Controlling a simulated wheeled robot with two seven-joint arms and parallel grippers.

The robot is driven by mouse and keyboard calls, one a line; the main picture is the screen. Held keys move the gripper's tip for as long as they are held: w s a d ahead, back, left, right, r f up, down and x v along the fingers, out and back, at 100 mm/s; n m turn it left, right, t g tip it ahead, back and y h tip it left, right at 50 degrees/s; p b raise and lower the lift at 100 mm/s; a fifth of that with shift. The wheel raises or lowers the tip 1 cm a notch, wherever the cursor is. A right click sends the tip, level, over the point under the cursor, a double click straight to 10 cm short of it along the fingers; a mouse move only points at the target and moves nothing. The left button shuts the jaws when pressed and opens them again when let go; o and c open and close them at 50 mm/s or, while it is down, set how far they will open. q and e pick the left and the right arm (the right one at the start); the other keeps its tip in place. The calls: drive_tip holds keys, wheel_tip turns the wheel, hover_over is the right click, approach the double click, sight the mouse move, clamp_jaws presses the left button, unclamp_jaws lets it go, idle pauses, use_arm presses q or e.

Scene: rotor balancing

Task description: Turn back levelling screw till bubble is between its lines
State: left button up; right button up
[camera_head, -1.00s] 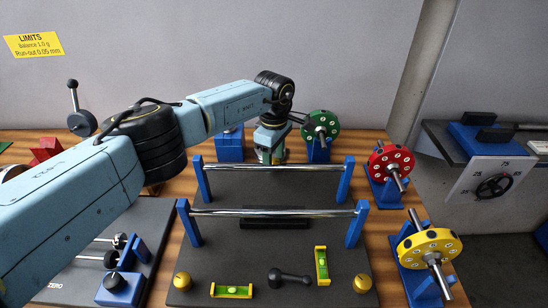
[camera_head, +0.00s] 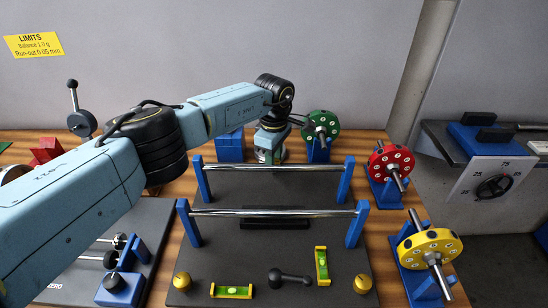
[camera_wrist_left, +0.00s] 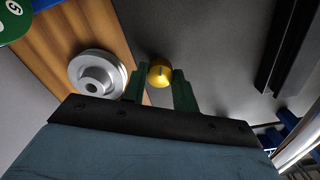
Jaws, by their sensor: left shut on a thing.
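The back levelling screw is a gold knob (camera_wrist_left: 160,73) in the left wrist view, at the edge of the dark base plate. My left gripper (camera_wrist_left: 161,80) has its two green fingers on either side of the knob and is shut on it. In the head view my left wrist (camera_head: 272,138) hides this screw behind the stand. Two green spirit levels lie on the base plate (camera_head: 215,268): one crosswise (camera_head: 231,291), one lengthwise (camera_head: 321,265). The bubbles are too small to place against their lines. My right gripper is not in view.
Two steel rails (camera_head: 275,213) on blue posts span the plate. Gold front screws (camera_head: 182,281) and a black handle (camera_head: 289,278) are at the front. Green (camera_head: 321,125), red (camera_head: 391,161) and yellow (camera_head: 430,252) rotors stand around it. A silver disc (camera_wrist_left: 98,75) sits beside my gripper.

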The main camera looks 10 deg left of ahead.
use_arm(q)
drive_tip(key=n+b, duration=0.1)
drive_tip(key=n, duration=0.6)
drive_tip(key=shift+n, duration=0.4)
drive_tip(key=n, duration=0.3)
drive_tip(key=shift+n, duration=0.3)
drive_tip(key=n, duration=0.4)
drive_tip(key=shift+r+n+p, duration=0.1)
drive_tip(key=shift+n+p, duration=0.2)
drive_tip(key=shift+p, duration=0.05)
drive_tip(key=n+p, duration=0.1)
drive_tip(key=n, duration=0.4)
drive_tip(key=shift+w+n, duration=0.1)
drive_tip(key=shift+n, duration=0.3)
drive_tip(key=o, duration=1)
drive_tip(key=shift+c, duration=0.2)
